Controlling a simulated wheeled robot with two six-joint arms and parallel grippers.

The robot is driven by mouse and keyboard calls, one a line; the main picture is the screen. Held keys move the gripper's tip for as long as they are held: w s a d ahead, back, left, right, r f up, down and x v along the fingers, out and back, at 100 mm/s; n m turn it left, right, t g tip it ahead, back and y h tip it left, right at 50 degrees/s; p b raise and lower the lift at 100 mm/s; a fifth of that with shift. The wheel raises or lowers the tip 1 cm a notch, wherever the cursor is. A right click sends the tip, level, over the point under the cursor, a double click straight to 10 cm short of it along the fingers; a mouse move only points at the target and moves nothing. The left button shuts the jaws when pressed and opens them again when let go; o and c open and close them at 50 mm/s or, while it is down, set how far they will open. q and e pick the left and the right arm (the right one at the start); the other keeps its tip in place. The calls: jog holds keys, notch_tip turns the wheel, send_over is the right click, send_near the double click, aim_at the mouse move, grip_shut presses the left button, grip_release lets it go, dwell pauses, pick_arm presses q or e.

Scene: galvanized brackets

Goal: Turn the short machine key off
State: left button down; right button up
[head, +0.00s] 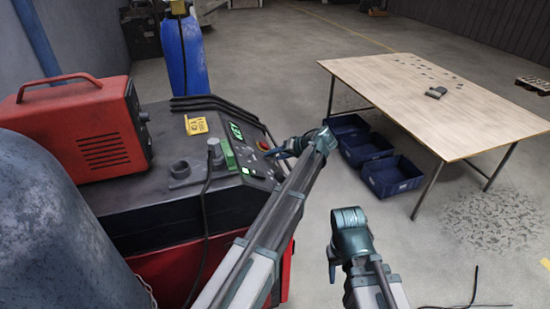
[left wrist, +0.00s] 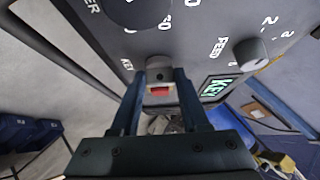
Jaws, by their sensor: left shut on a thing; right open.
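The short machine key (left wrist: 160,91) shows as a small red piece at a grey lock (left wrist: 158,68) on the machine's control panel in the left wrist view. My left gripper (left wrist: 160,98) is shut on it, with one dark finger on each side. The fingers hide part of the key, and I cannot tell its turn position for sure. In the head view my left gripper (head: 274,154) is at the panel of the machine (head: 130,195), and the key cannot be made out. My right gripper (head: 333,262) is open and empty over the floor, away from the machine.
A green display (head: 236,131) is lit on the panel. A knob (left wrist: 250,53) is near the lock. A red case (head: 80,130) and a yellow tag (head: 196,125) are on the machine. Blue bins (head: 391,176) and a wooden table (head: 440,100) stand to the right.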

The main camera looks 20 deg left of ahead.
dwell(0.4)
pick_arm(q)
jog(key=shift+c, duration=2)
grip_release()
jog(key=p+v, duration=0.8)
jog(key=v, duration=0.5)
jog(key=shift+d+r, duration=0.15)
jog(key=shift+d, duration=0.25)
